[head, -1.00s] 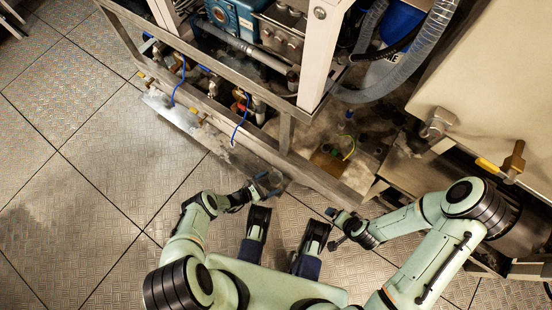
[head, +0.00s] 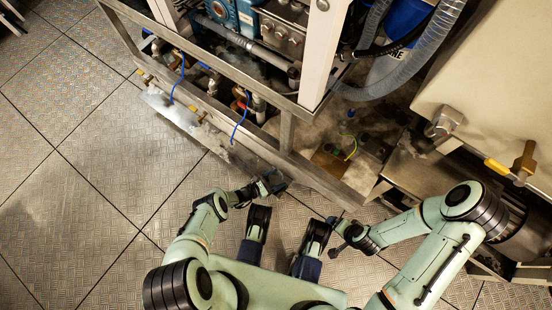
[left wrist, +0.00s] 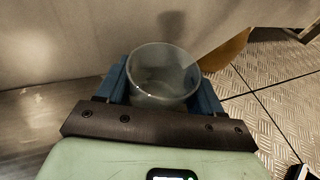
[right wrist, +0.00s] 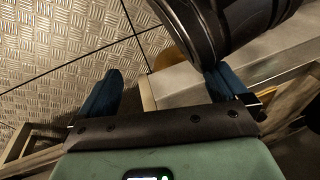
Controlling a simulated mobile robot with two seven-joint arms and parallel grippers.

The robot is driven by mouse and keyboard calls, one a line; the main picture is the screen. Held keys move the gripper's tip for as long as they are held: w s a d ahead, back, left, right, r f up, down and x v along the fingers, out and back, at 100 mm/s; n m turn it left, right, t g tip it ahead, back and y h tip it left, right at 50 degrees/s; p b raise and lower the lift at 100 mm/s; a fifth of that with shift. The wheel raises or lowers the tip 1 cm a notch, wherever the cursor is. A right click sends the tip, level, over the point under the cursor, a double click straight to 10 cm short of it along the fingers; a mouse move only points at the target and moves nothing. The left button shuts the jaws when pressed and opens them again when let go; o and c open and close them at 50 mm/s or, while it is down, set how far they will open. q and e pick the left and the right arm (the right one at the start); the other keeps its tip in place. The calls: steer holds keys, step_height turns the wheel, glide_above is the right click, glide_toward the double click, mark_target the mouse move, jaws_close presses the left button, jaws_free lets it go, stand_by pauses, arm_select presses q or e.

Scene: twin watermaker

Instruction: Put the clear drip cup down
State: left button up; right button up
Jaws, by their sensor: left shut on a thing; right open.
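The clear drip cup (left wrist: 163,78) is upright between the blue fingers of my left gripper (left wrist: 163,92) in the left wrist view. The gripper is shut on it. In the head view, my left gripper (head: 268,186) is beside the lower frame rail, and the small cup is hard to make out there. Whether the cup's base touches anything is hidden. My right gripper (right wrist: 160,95) is open, with nothing between its fingers in the right wrist view. In the head view, my right gripper (head: 336,232) is above the floor, right of centre.
A metal frame (head: 285,135) holds pumps, pipes and blue wires. A beige tank (head: 490,70) with a brass valve (head: 523,160) stands at right. Clear ribbed hose (head: 415,60) runs at the top. The tread-plate floor (head: 90,200) at left is clear.

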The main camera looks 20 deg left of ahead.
mark_target(275, 182)
arm_select(q)
step_height(275, 182, up, 3)
steer(key=shift+s+a+r+p, duration=0.1)
steer(key=shift+p, duration=0.95)
step_height(275, 182, up, 4)
steer(key=p, duration=0.3)
steer(key=s+a+p, duration=0.1)
steer(key=s+a, duration=0.2)
steer(key=s, duration=0.6)
steer(key=s+a+p, duration=0.1)
steer(key=s+a, duration=0.2)
steer(key=s, duration=0.6)
steer(key=shift+s+a, duration=0.35)
arm_select(e)
steer(key=s+a+r+g+y, duration=0.1)
steer(key=s+a+r, duration=0.3)
steer(key=r, duration=0.5)
steer(key=shift+s+a+n+g+y, duration=0.3)
steer(key=shift+s+a+n+g, duration=0.1)
steer(key=shift+s, duration=0.6)
